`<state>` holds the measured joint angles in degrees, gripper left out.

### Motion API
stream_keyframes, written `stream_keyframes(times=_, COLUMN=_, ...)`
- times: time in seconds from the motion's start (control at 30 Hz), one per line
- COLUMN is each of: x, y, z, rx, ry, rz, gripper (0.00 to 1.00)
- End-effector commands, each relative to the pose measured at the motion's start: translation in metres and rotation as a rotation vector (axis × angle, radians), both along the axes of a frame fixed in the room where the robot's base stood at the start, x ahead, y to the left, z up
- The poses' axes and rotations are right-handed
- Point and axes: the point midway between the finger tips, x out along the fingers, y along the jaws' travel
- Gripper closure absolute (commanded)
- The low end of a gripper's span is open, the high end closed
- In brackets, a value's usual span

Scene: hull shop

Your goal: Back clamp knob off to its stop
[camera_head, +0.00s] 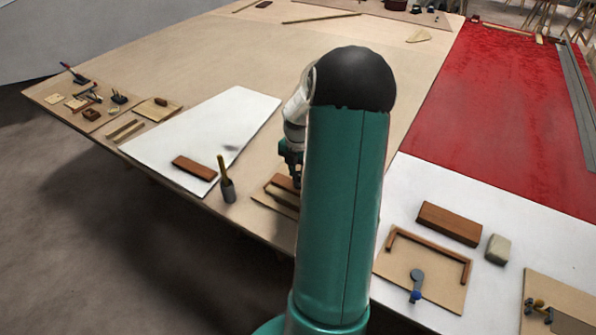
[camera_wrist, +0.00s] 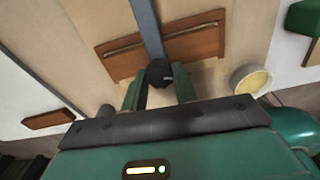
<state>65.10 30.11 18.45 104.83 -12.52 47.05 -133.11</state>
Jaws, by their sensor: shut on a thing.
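In the wrist view, my gripper (camera_wrist: 159,84) has its two green fingers on either side of a dark round knob (camera_wrist: 158,70). It is shut on the knob. A grey clamp bar (camera_wrist: 147,25) runs away from the knob, across a brown wooden block (camera_wrist: 203,41) with a pale strip along it. The fingers hide the near side of the knob, so its stop does not show. In the head view, my gripper (camera_head: 296,178) is low beside a brown wooden piece (camera_head: 280,183); my arm hides the knob there.
A grey pot (camera_head: 228,190) with a yellow-handled tool stands left of my gripper, near the table edge. A brown block (camera_head: 195,167) lies on the white sheet (camera_head: 245,112). Right of my arm are a framed board (camera_head: 440,283), a brown block (camera_head: 449,223) and a pale block (camera_head: 497,249).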

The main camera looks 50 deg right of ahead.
Motion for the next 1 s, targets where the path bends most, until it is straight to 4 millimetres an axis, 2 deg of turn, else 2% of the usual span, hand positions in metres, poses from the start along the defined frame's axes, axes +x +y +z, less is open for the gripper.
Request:
stream_keyframes(times=0.4, x=0.0001, y=-0.0004, z=0.0004, rx=-0.001, ry=0.000, rz=0.222, gripper=0.94)
stream_keyframes(times=0.97, x=0.0004, y=-0.0001, z=0.0004, rx=-0.001, ry=0.000, rz=0.259, gripper=0.94)
stream_keyframes(times=1.0, x=0.0004, y=-0.0001, z=0.0004, rx=-0.001, ry=0.000, rz=0.259, gripper=0.68)
